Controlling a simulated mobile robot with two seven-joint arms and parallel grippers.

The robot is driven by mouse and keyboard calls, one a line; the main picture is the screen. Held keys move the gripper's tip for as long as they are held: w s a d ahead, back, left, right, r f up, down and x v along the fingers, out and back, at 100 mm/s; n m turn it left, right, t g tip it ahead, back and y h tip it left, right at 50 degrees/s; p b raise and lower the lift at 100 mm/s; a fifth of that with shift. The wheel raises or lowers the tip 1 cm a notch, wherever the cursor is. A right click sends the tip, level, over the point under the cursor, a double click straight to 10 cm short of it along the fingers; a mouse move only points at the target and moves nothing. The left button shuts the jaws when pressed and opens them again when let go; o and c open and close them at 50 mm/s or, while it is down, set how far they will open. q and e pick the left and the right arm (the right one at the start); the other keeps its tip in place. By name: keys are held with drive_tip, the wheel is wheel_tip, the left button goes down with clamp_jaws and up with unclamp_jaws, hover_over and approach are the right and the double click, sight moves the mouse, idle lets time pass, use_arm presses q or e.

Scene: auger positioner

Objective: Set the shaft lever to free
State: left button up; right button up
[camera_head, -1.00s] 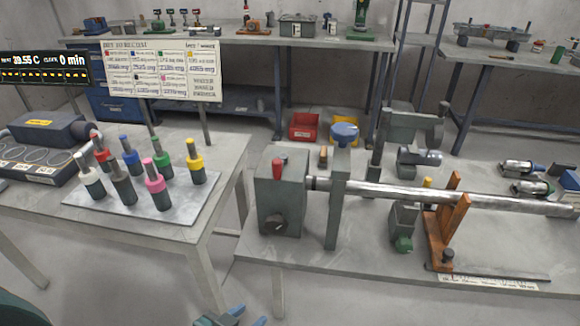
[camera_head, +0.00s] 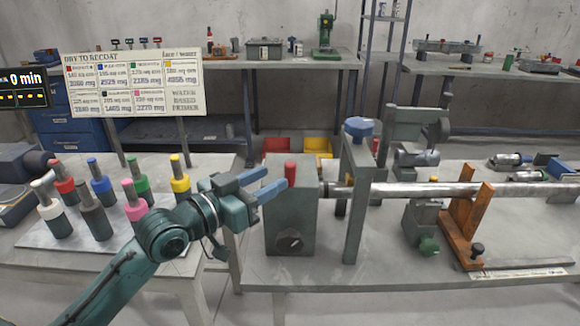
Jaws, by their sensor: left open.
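The shaft lever appears to be the red-capped upright handle (camera_head: 290,173) on top of the grey-green gearbox (camera_head: 289,220). A dark knob (camera_head: 290,243) is on the gearbox's front face. The steel shaft (camera_head: 420,190) runs right from the gearbox through a grey upright plate. My left gripper (camera_head: 268,180) has blue fingers and is open, just left of the red handle. The fingers point right toward it, and I cannot tell whether they touch it. My right gripper is not in view.
A grey plate (camera_head: 40,238) with several colour-capped bottles stands on the left table, behind and left of my left arm. A wooden bracket (camera_head: 467,225) stands by the shaft on the right. Red and yellow bins (camera_head: 318,145) lie behind the gearbox.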

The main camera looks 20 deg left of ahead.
sight(286, 171)
use_arm(q)
drive_tip(key=x, duration=0.6)
drive_tip(key=shift+w+d, duration=0.15)
drive_tip(key=shift+w, duration=0.1)
clamp_jaws()
